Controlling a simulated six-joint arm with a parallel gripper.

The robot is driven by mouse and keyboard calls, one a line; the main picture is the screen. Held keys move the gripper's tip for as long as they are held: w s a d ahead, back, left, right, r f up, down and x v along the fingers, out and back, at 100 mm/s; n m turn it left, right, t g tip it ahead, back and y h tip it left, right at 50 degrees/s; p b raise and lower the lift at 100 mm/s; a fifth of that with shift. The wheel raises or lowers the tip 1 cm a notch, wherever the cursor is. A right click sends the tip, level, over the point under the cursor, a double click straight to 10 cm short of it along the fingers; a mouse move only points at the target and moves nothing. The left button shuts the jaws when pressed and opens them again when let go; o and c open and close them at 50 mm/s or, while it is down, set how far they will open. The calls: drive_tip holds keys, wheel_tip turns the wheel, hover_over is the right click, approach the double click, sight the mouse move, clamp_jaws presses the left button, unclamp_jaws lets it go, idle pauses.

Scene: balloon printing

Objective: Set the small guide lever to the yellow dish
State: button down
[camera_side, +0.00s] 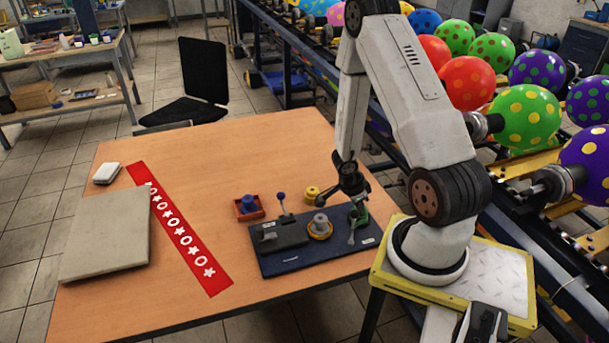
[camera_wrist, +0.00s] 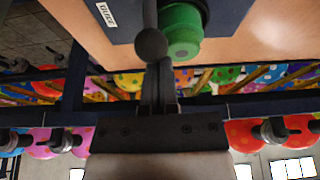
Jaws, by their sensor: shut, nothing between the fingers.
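A small grey lever (camera_side: 352,226) stands at the right end of the dark blue board, beside a green cylinder (camera_side: 361,214). In the wrist view the lever's dark ball end (camera_wrist: 150,46) lies left of the green cylinder (camera_wrist: 183,32). My gripper (camera_side: 352,191) is shut and empty, above the right end of the board; in the wrist view its fingertips (camera_wrist: 158,68) appear close to the ball, but I cannot tell whether they touch. A small yellow piece (camera_side: 312,193), possibly the yellow dish, is behind the board. A yellow-rimmed round part (camera_side: 320,235) with a grey top is on the board.
A red tray (camera_side: 240,216) holds a blue piece. A red patterned strip (camera_side: 180,235) and a grey slab (camera_side: 105,240) lie left. Bare wood separates strip and board.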

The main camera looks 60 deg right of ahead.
drive_tip(key=n, duration=0.1)
drive_tip(key=w+n, duration=0.1)
drive_tip(key=w+n+t, duration=0.1)
drive_tip(key=shift+a+n+h, duration=0.3)
drive_tip(key=shift+w+a+n+t, duration=0.2)
drive_tip(key=shift+w+n, duration=0.15)
drive_tip(key=shift+n, duration=0.25)
drive_tip(key=shift+w+a+n+t, duration=0.1)
drive_tip(key=shift+w+n+t, duration=0.15)
drive_tip(key=shift+n, duration=0.35)
drive_tip(key=w+a+n, duration=0.1)
drive_tip(key=n, duration=0.1)
drive_tip(key=n+t, duration=0.1)
drive_tip(key=shift+w+a+n, duration=0.35)
drive_tip(key=shift+n, duration=0.05)
drive_tip(key=shift+w+a, duration=0.2)
drive_tip(key=shift+a, duration=0.05)
drive_tip(key=shift+s, duration=0.25)
drive_tip(key=shift+s+a, duration=0.1)
drive_tip(key=shift+s, duration=0.45)
